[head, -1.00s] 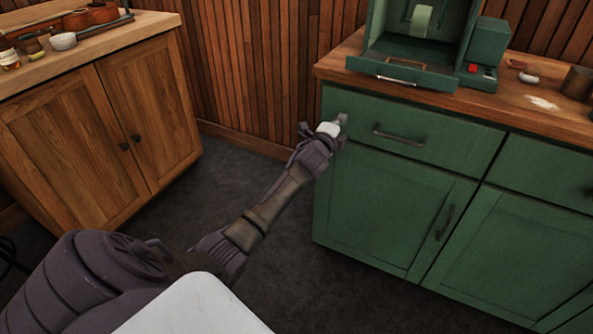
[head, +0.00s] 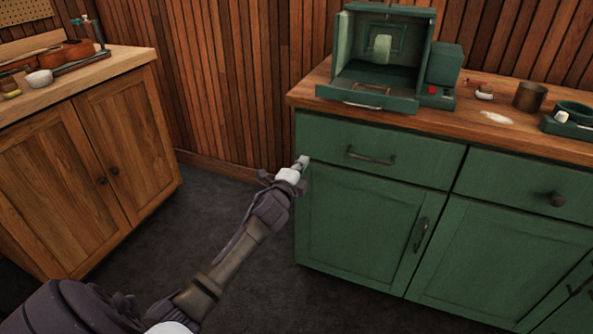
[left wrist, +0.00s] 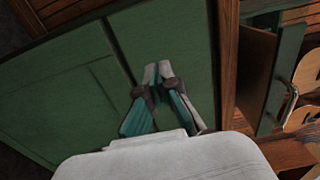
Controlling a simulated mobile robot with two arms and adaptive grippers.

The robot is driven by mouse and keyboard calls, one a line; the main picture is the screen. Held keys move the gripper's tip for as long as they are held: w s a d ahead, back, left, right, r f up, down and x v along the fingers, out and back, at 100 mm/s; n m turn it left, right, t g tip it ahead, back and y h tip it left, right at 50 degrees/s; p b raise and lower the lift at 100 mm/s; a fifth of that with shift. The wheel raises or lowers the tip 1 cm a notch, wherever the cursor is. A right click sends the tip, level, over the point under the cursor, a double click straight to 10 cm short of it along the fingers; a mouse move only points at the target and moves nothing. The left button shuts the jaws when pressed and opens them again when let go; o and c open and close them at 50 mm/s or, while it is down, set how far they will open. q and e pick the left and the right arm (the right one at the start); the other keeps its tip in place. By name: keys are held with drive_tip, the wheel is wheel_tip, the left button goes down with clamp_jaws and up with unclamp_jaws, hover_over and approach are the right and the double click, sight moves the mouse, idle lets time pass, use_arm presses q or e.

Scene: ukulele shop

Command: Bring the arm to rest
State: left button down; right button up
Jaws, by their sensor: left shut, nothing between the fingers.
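My left arm comes in from the lower left in the head view. Its gripper (head: 302,162) is at the left front corner of the green cabinet (head: 355,215), level with the lower edge of the top drawer. In the left wrist view the two fingertips (left wrist: 158,72) are together with nothing between them, against a backdrop of the green cabinet front. I cannot tell whether the fingertips touch the cabinet. My right gripper is not in view.
The cabinet's wooden top (head: 310,90) carries a green open-fronted box (head: 385,55), a metal cup (head: 529,96) and small items. A wooden cabinet (head: 85,165) stands at left, with a white bowl (head: 39,78) on top. Dark floor (head: 190,225) lies clear between the cabinets.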

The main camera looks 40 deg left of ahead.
use_arm(q)
drive_tip(key=v, duration=0.4)
drive_tip(key=shift+d+r, duration=0.1)
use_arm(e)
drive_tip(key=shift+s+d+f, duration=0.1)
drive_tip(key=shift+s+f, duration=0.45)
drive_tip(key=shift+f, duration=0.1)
